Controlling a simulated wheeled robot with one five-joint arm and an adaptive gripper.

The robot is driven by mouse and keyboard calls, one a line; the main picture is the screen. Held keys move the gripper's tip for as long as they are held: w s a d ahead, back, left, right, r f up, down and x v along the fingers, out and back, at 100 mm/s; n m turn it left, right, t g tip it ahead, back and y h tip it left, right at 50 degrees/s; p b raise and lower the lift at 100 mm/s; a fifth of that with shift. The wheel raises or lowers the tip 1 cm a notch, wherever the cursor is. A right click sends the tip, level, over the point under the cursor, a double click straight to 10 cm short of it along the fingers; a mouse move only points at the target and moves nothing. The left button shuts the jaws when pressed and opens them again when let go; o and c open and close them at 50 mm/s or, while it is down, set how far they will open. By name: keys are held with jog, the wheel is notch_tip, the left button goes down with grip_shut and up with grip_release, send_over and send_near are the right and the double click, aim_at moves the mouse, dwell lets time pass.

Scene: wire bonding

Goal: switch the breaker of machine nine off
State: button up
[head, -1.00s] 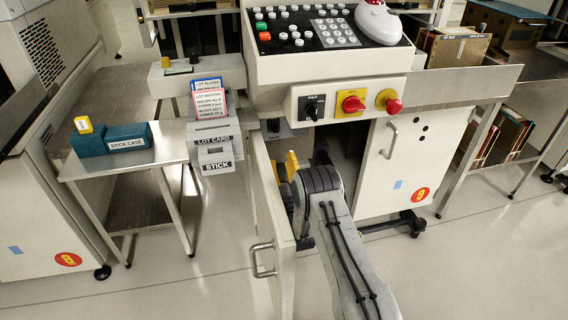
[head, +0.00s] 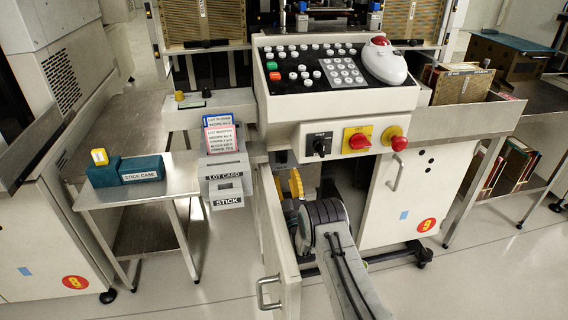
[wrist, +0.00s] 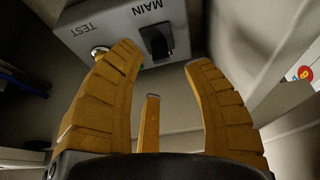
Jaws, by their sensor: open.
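The breaker is a grey box with a black handle (wrist: 156,42) beside the label MAIN, at the top of the wrist view. A round button (wrist: 99,51) by the label TEST sits on the same face. In the head view the box is mostly hidden under the console. My gripper (wrist: 165,62) has its orange fingers spread, with nothing between them. The handle lies beyond the gap between the fingertips; I cannot tell whether a finger touches it. In the head view an orange finger (head: 297,183) shows inside the open cabinet, behind my arm.
The cabinet door (head: 277,235) stands open at the left of my arm. Above is the console (head: 330,95) with a black switch, a yellow-backed red knob and a red button. A steel side table (head: 180,185) stands left. A red-and-yellow sticker (head: 426,225) marks the cabinet; its number is unclear.

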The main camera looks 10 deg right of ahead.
aim_at(284, 162)
jog(key=shift+b+x, duration=1.15)
jog(key=shift+x, duration=1.9)
